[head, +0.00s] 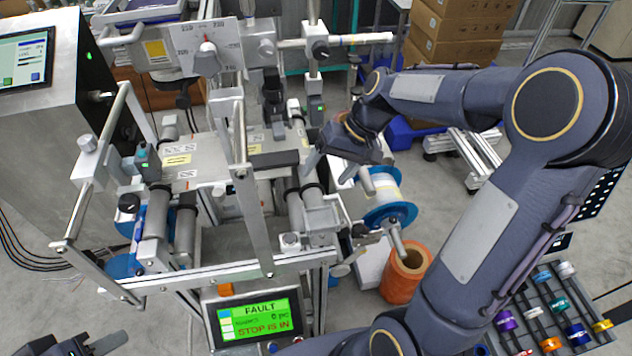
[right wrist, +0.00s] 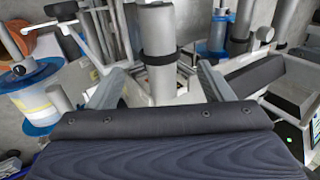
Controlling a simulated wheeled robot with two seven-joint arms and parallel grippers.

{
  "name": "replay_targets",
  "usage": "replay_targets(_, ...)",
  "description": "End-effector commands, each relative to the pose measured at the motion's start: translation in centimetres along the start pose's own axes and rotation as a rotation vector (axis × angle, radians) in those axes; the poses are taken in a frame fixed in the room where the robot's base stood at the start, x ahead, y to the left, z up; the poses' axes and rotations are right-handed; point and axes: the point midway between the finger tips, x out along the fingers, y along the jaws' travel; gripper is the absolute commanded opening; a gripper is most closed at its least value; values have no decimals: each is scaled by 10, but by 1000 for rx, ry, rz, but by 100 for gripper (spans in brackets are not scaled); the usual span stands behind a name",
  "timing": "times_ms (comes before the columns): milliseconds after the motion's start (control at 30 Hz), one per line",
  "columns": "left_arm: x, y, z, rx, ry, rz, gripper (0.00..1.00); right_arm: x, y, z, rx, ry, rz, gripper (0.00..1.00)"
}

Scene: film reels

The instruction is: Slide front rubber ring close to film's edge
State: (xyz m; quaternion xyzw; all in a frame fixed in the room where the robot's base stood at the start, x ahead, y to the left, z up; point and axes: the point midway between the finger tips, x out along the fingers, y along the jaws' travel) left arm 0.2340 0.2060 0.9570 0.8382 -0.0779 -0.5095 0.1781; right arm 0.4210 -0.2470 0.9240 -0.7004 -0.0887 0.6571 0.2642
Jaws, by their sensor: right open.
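A black rubber ring (right wrist: 158,57) sits around a grey roller (right wrist: 157,22) in the right wrist view. My right gripper (right wrist: 161,80) is open, its two fingers to either side of the roller, with nothing gripped. In the head view the right gripper (head: 338,168) hangs by the machine's right side, near the dark-ringed rollers (head: 303,205). I cannot tell which ring there is the front one, nor make out the film's edge. My left gripper (head: 88,345) is partly in view at the bottom left, away from the rollers; its jaws are unclear.
A blue-flanged reel (head: 383,188) is mounted right of the rollers, close to my right gripper. An orange roll (head: 404,276) stands below it. Metal bars (head: 250,185) frame the machine. A screen (head: 255,318) reads FAULT. A tray of coloured spools (head: 550,310) is at the lower right.

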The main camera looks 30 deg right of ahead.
Motion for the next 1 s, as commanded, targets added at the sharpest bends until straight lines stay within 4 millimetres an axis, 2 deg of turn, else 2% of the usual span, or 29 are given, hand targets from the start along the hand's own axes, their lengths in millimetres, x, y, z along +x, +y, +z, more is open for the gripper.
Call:
replay_targets(100, 2, -1, 1, 0, 0, 0, 36, 22, 0, 1, -1, -5, 0, 73)
replay_targets(333, 3, -2, 2, 0, 0, 0, 36, 53, 0, 1, -3, -2, 0, 73)
replay_targets(500, 4, -2, 2, 0, 0, 0, 36, 61, 0, 1, -4, 0, 0, 73)
replay_targets(733, 4, -2, 2, 0, 0, 0, 36, 62, 0, 0, -4, 1, 0, 73)
replay_targets(1000, 4, -2, 2, 0, 0, 0, 36, 61, 0, 0, -4, 2, 0, 38)
